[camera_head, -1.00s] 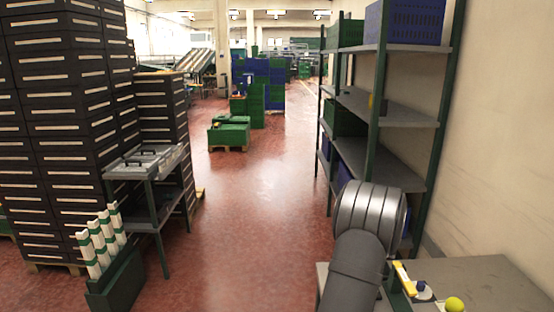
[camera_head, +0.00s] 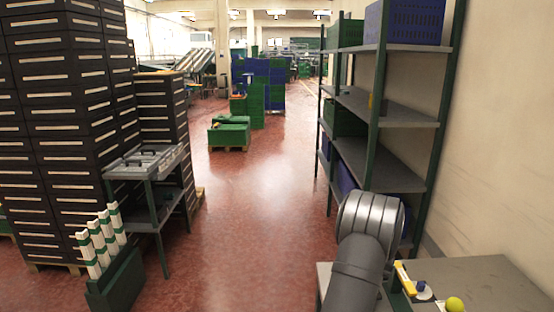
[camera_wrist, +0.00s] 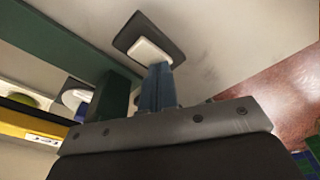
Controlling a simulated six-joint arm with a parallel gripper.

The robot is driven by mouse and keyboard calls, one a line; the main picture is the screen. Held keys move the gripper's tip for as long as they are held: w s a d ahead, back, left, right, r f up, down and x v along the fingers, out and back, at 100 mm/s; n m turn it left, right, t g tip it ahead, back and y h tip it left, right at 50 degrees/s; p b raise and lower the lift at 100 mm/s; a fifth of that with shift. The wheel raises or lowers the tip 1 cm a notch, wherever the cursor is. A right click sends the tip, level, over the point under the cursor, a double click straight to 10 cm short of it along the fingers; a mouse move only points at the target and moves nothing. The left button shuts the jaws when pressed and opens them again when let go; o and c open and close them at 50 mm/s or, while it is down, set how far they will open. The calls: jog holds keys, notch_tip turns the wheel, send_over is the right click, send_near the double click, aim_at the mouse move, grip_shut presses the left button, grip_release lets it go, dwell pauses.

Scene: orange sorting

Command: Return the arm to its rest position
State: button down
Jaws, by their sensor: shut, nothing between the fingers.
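My gripper (camera_wrist: 158,88) shows in the wrist view as narrow blue-grey fingers, closed together with nothing held between them. The fingers reach up in the picture beyond a grey bracket with screws. A dark square with a white block on it lies behind their tips; I cannot tell whether they touch. In the head view only my arm's grey links show at the lower right, beside the shelf and table. The gripper itself is hidden there.
The grey table (camera_head: 490,280) at the lower right carries a yellow bar (camera_head: 404,279), a blue-and-white object (camera_head: 423,291) and a yellow-green ball (camera_head: 454,304). The shelf rack (camera_head: 385,118) stands close behind my arm.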

jog(key=s+a+r+n+h, duration=0.1)
jog(key=a+r+n, duration=0.1)
jog(key=r, duration=0.7)
jog(key=s+a+r+n+h, duration=0.1)
jog(key=s+a+r+n, duration=0.1)
jog(key=a+r, duration=0.3)
notch_tip(320, 180, up, 4)
jog(key=shift+s+a+f+h, duration=0.2)
jog(key=shift+a+h, duration=0.1)
jog(key=shift+h, duration=0.1)
dwell(0.4)
jog(key=w+d+f+m+y, duration=0.1)
jog(key=d+f, duration=0.1)
jog(key=f, duration=0.3)
jog(key=w+d+f+m+y, duration=0.1)
jog(key=d+f, duration=0.2)
jog(key=f, duration=0.1)
jog(key=w+d+f+m, duration=0.1)
jog(key=d+f+m, duration=0.1)
jog(key=f, duration=0.3)
jog(key=shift+w+d+f+y, duration=0.15)
jog(key=shift+d+f+y, duration=0.15)
jog(key=shift+f+y, duration=0.1)
jog(key=shift+f, duration=0.6)
